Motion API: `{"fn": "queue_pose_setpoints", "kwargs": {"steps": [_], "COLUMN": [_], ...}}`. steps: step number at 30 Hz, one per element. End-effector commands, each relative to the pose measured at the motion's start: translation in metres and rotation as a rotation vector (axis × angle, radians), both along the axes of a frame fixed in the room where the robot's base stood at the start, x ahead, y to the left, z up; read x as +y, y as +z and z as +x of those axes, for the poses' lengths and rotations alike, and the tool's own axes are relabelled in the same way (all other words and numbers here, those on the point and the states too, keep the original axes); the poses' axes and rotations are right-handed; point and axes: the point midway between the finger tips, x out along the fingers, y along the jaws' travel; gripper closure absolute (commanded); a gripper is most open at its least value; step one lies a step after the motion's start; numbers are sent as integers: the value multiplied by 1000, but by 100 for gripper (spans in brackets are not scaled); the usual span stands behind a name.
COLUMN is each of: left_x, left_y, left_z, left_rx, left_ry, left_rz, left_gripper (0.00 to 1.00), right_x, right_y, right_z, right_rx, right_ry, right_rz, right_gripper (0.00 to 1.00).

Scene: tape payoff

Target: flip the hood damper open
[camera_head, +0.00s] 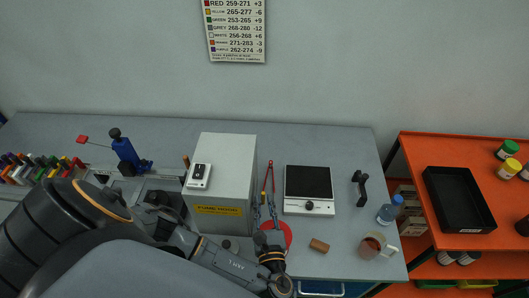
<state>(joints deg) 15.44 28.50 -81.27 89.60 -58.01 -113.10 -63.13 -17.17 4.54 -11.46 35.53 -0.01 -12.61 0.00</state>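The white fume hood (226,160) is a box with a yellow label on its front, standing on the grey bench. On its top left sits a small white switch box (199,176) with a dark part on its face. This may be the damper control; its setting is too small to read. My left gripper (264,203) is just right of the hood's front, over the bench, apart from the switch box. Its two fingers point away from me and look spread, with nothing clearly held. My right gripper is not in view.
A red round dish (276,234) lies partly behind my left gripper, with a thin red tool (269,176) beyond. A black-topped plate device (308,184), brown block (319,245), mug (373,246) and blue bottle (390,209) stand right. An orange cart (423,145) holds a black tray (459,225).

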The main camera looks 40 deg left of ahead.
Motion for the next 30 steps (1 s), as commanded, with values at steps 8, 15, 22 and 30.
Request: {"fn": "queue_pose_setpoints", "kwargs": {"steps": [8, 15, 22, 30], "left_x": [-5, -36, -66, -81], "left_y": [0, -3, -2, -2], "left_z": [-5, -39, -71, -87], "left_rx": [0, 6, 4, 1], "left_ry": [-1, 0, 1, 1], "left_rz": [-1, -7, -3, -1], "left_gripper": [79, 79, 79, 79], "right_x": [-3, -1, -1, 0], "right_y": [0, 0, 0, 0], "right_z": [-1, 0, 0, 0], "right_rx": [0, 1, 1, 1], "right_ry": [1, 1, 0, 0], "right_rz": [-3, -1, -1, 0], "right_gripper": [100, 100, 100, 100]}}
